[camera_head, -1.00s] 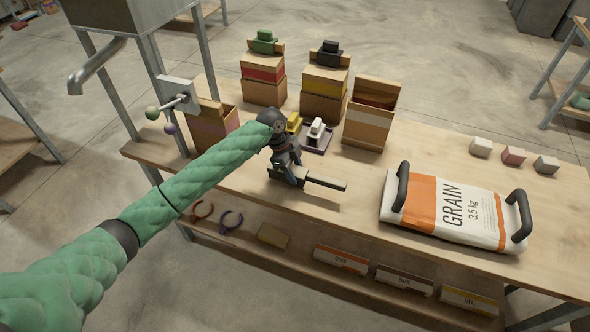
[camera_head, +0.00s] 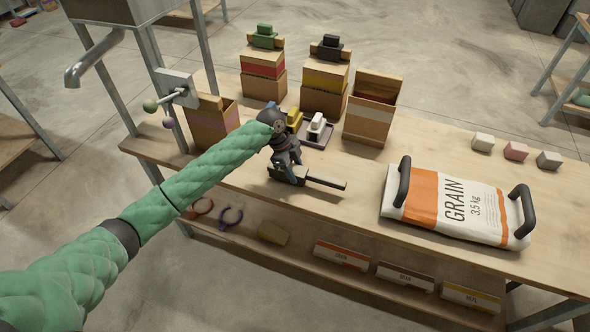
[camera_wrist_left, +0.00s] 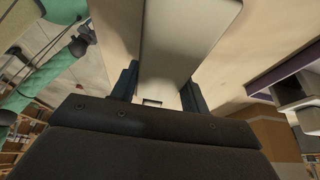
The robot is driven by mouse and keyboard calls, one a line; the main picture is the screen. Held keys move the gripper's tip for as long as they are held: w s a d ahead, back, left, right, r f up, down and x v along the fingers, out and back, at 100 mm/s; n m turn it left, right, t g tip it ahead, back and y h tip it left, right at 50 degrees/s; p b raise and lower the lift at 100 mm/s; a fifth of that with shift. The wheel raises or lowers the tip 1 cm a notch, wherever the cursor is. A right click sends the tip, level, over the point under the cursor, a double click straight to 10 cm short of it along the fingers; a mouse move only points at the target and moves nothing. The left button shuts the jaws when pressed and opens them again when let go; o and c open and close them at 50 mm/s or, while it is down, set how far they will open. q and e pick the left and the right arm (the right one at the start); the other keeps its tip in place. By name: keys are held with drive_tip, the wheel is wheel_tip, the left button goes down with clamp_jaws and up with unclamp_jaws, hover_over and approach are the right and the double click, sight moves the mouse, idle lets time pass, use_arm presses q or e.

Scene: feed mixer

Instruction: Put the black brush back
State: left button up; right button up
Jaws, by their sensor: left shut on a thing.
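My left gripper (camera_head: 287,166) is shut on a long, flat, dark bar (camera_head: 326,184), held low over the front half of the workbench. It may be the black brush, but I cannot make out bristles. Whether it touches the bench is unclear. In the left wrist view the flat bar (camera_wrist_left: 188,35) runs away from between the two dark jaws (camera_wrist_left: 160,88). A small tray (camera_head: 322,144) behind the gripper carries a yellow block (camera_head: 295,121) and a white block (camera_head: 317,128). A black block-shaped thing (camera_head: 330,43) sits on top of a yellow-banded box. My right gripper is out of view.
A red-banded box (camera_head: 263,85), a yellow-banded box (camera_head: 323,95) and an open box (camera_head: 370,125) stand at the back. A grain bag (camera_head: 455,207) with black handles lies right. Another open box (camera_head: 212,125) stands left, near the metal crank (camera_head: 178,97). The bench between gripper and bag is clear.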

use_arm(q)
drive_tip(key=shift+f, duration=0.5)
drive_tip(key=o, duration=1.2)
